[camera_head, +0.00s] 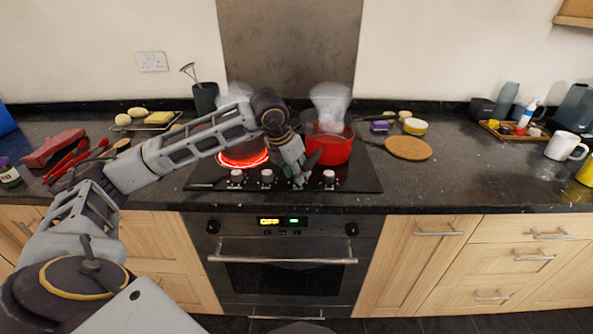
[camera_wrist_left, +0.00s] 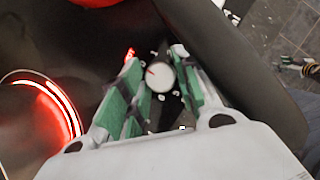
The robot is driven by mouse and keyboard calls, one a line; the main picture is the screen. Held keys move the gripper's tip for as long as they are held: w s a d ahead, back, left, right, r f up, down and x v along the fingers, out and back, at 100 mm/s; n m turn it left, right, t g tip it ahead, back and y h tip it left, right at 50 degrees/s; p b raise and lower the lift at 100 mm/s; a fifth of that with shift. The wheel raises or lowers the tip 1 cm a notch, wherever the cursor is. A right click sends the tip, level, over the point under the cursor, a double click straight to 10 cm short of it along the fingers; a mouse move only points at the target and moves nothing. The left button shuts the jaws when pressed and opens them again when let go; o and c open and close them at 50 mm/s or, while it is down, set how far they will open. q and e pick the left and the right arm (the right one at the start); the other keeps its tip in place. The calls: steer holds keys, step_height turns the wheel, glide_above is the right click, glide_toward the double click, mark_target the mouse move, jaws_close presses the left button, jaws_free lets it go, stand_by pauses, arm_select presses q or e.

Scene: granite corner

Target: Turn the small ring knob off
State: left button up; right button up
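A row of pale knobs runs along the front of the black hob (camera_head: 215,180). The left knob (camera_head: 236,176), the second knob (camera_head: 267,176) and the right knob (camera_head: 329,176) show in the head view. My left gripper (camera_head: 303,172) is over the row between the second and right knobs and hides what is under it. In the left wrist view my left gripper (camera_wrist_left: 160,84) is open, with green finger pads on either side of a round white knob (camera_wrist_left: 159,76) with a red mark. I cannot tell whether the pads touch it. My right gripper is not in view.
A red pot (camera_head: 332,147) steams close to the right of my gripper. A large ring (camera_head: 243,157) glows red at the left of the hob; it also glows in the left wrist view (camera_wrist_left: 52,103). A round wooden board (camera_head: 408,148) lies right of the hob.

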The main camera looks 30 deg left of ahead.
arm_select(q)
steer(key=shift+o, duration=0.4)
steer(key=v, duration=1.2)
stand_by(0.6)
